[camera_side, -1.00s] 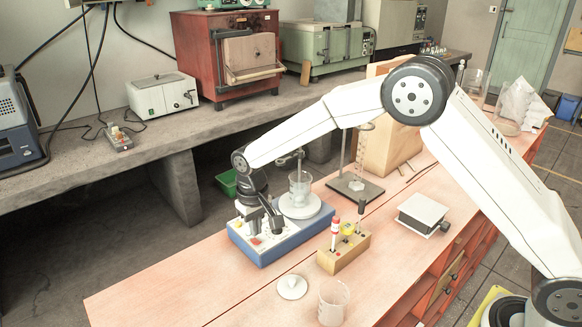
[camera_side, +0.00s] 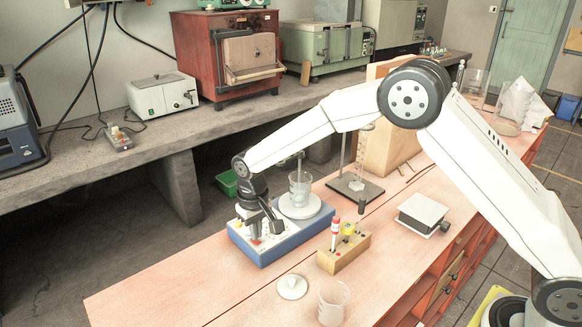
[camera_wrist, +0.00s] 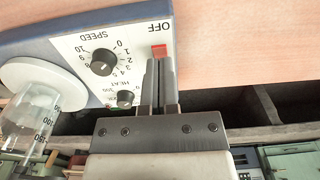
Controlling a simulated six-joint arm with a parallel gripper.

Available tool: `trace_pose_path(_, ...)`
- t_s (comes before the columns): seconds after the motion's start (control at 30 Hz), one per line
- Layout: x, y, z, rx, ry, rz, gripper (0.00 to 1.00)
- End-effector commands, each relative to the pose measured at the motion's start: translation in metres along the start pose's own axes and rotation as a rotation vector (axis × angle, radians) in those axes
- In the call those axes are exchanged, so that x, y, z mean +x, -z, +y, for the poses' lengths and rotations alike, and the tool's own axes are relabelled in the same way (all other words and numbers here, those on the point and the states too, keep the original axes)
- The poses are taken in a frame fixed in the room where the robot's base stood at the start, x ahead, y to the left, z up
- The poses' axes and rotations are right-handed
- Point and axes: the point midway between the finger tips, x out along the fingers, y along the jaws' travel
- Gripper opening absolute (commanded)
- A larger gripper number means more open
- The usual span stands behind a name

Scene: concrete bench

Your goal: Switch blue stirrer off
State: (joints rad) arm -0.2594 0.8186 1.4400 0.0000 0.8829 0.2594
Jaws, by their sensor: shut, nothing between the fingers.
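The blue stirrer (camera_side: 270,249) sits on the wooden bench, with a glass beaker (camera_side: 300,187) on its round white plate (camera_side: 301,208). In the wrist view its white panel (camera_wrist: 75,50) shows a black SPEED knob (camera_wrist: 104,61), a smaller HEAT knob (camera_wrist: 125,98) and the word OFF beside a red switch (camera_wrist: 159,51). My gripper (camera_wrist: 159,62) is shut and empty, with its fingertips at the red switch, partly covering it. Whether they touch it I cannot tell.
A wooden block with a red-capped tube and other small items (camera_side: 344,250) stands just right of the stirrer. A white lid (camera_side: 292,287) and an empty beaker (camera_side: 333,302) are in front. A stand (camera_side: 354,187) is behind. The bench's left end is clear.

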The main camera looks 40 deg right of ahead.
Motion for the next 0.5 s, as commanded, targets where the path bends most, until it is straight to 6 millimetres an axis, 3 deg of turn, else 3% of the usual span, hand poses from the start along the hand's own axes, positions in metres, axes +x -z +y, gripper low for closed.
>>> trace_pose_path(0.5, 0.0056, 0.0, 0.0, 0.0, 0.0, 0.0, 0.0)
